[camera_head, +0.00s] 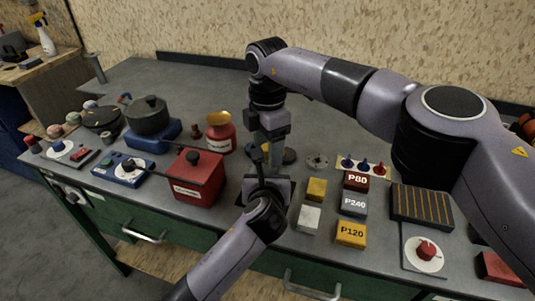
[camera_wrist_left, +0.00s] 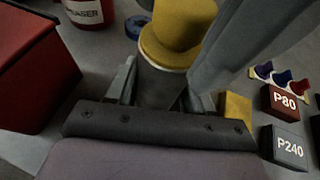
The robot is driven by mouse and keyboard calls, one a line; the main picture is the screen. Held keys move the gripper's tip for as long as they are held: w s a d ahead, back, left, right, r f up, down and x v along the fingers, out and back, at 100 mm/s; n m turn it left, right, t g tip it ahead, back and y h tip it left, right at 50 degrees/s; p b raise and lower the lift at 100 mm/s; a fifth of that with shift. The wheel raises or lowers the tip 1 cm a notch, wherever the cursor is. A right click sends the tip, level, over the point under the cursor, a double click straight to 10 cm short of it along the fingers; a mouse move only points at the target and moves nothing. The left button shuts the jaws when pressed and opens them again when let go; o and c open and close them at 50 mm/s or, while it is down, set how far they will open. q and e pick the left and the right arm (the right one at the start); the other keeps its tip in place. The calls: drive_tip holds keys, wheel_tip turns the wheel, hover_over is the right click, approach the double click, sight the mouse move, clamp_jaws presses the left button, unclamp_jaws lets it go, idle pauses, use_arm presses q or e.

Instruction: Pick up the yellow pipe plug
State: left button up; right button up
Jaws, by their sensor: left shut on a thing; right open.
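The yellow pipe plug (camera_wrist_left: 180,32) shows large in the left wrist view, a yellow round body with a pale lower edge above a dark grey part. My left gripper (camera_wrist_left: 160,85) is shut on it, with a finger on each side of the dark grey part. In the head view my left gripper (camera_head: 266,168) is over the middle of the bench, and the arms mostly hide the plug. My right gripper (camera_head: 272,150) is open and points down just behind the left one. Its grey parts pass close beside the plug in the wrist view.
A red box (camera_head: 193,180) stands close left of my left gripper, with a red jar (camera_head: 220,133) behind it. Sanding blocks, including P80 (camera_head: 355,181) and P120 (camera_head: 351,234), lie to the right. The back left of the bench (camera_head: 190,80) is clear.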

sight(267, 147)
clamp_jaws()
wheel_tip(267, 147, up, 10)
idle(0.6)
use_arm(q)
drive_tip(key=o, duration=1.4)
